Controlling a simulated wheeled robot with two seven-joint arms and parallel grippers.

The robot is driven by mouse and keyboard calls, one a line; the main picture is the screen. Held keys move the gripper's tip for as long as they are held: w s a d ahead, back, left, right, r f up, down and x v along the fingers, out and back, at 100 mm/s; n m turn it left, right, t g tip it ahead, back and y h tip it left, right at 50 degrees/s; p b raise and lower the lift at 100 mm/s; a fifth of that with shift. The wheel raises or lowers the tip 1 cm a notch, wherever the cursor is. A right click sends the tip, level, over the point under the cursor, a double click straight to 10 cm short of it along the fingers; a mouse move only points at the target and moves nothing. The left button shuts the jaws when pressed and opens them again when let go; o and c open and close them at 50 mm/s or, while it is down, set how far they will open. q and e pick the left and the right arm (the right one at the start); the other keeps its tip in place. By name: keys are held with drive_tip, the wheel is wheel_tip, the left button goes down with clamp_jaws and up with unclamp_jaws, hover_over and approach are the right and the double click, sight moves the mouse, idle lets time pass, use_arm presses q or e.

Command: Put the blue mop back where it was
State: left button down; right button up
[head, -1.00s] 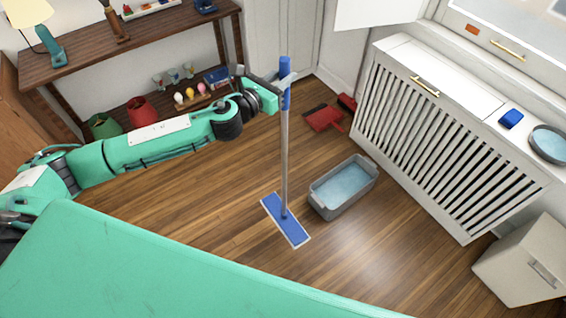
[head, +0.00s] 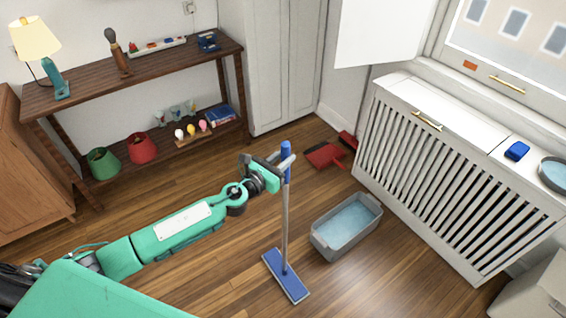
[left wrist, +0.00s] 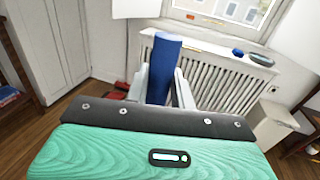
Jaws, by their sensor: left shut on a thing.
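The blue mop (head: 285,222) stands nearly upright, with a blue grip on top, a thin grey pole and a flat blue head (head: 286,275). Its head is low at the floor, left of the grey basin; I cannot tell if it touches the floor. My left gripper (head: 281,167) is shut on the mop near its upper end. In the left wrist view the blue grip (left wrist: 164,62) rises between the two fingers. My right gripper is in neither view.
A grey basin of water (head: 346,228) is close to the mop's right. A red dustpan (head: 325,155) lies behind it. A slatted white radiator cover (head: 440,175) stands at the right. A wooden shelf (head: 90,90) stands at the back left. Wooden floor is clear between shelf and mop.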

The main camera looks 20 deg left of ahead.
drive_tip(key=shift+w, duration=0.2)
use_arm(q)
drive_tip(key=shift+f, duration=0.1)
drive_tip(key=c, duration=1.6)
unclamp_jaws()
drive_tip(key=shift+f, duration=0.1)
drive_tip(key=o, duration=0.4)
drive_tip(key=shift+c, duration=0.2)
drive_tip(key=shift+o, duration=0.3)
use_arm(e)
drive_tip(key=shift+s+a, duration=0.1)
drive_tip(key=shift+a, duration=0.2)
